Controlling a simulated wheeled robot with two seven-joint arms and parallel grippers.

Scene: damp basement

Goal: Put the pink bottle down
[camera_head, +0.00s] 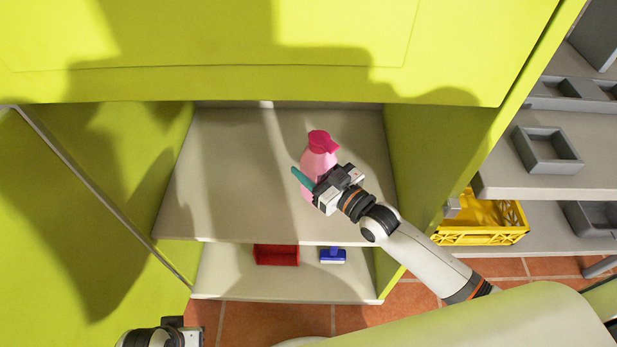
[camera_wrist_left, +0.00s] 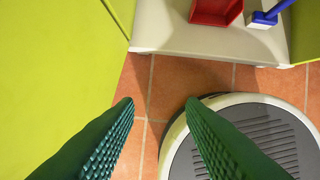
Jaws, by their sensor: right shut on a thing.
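The pink bottle (camera_head: 318,160) with a darker pink cap stands upright, or close to it, over the upper shelf (camera_head: 230,170) inside the green cabinet. My right gripper (camera_head: 308,182) is shut on the bottle's body, with a teal finger showing on its left side. The gripper hides the bottle's lower part, so I cannot tell whether its base touches the shelf. My left gripper (camera_wrist_left: 160,105) is open and empty above the floor in front of the cabinet. In the head view, only part of the left wrist shows at the bottom left.
A red bin (camera_head: 276,255) and a blue-handled brush (camera_head: 333,256) lie on the lower shelf. The upper shelf is clear left of the bottle. Cabinet walls flank it. A grey rack with a yellow crate (camera_head: 485,222) and grey trays (camera_head: 547,149) stands at right.

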